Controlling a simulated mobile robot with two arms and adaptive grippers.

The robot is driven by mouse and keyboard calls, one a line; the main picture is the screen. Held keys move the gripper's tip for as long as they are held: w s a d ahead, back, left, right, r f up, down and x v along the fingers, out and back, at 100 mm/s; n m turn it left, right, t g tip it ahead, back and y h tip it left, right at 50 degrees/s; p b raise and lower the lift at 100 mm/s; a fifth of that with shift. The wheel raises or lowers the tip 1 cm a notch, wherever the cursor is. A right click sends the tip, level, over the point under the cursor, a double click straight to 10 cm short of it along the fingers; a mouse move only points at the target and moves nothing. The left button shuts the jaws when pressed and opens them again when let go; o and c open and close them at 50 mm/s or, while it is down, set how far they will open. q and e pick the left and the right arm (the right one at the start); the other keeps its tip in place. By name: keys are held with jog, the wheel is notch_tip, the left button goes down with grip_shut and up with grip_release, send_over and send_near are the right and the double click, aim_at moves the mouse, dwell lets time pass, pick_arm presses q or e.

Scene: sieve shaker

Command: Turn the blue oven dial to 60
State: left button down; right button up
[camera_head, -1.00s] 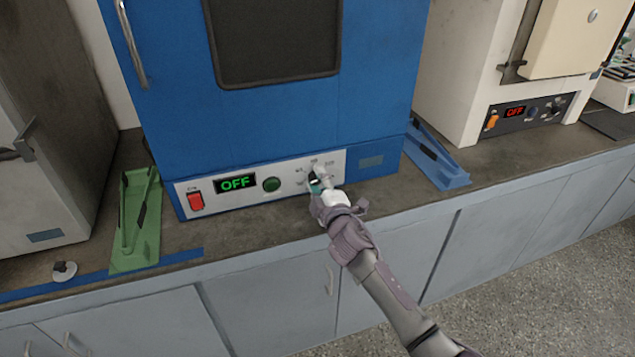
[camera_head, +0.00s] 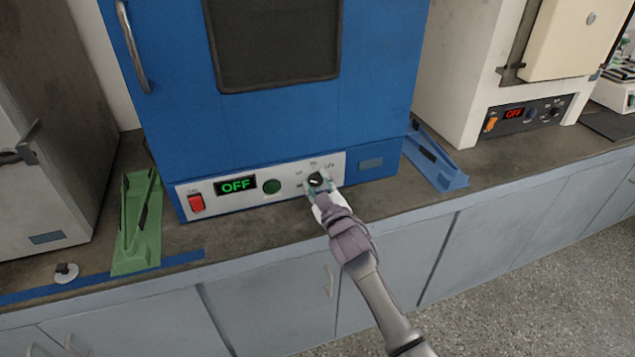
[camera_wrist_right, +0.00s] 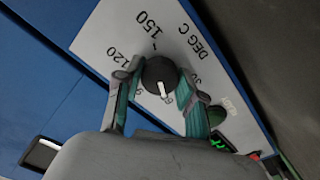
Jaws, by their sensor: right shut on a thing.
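The blue oven (camera_head: 300,120) has a white front panel with a black dial (camera_head: 315,179) at its right part. In the right wrist view the dial (camera_wrist_right: 160,75) is a round black knob with a white pointer mark. The mark points down in that picture, towards a partly hidden label that seems to start with 6. The 150 and 120 labels are readable; others are partly covered. My right gripper (camera_head: 316,187) is shut on the dial, one finger on each side, as the right wrist view (camera_wrist_right: 158,88) also shows. My left gripper is not in view.
The oven's display (camera_head: 236,186) reads OFF, beside a red switch (camera_head: 196,204) and a green round button (camera_head: 271,187). A green tray (camera_head: 136,225) and a blue tray (camera_head: 436,165) flank the oven. A cream oven (camera_head: 465,70) stands at right.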

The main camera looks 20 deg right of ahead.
jog(key=shift+f, duration=0.1)
dwell(0.4)
jog(key=o, duration=1.1)
jog(key=shift+o, duration=0.2)
jog(key=shift+s, duration=0.1)
jog(key=s, duration=1.2)
jog(key=shift+d, duration=0.2)
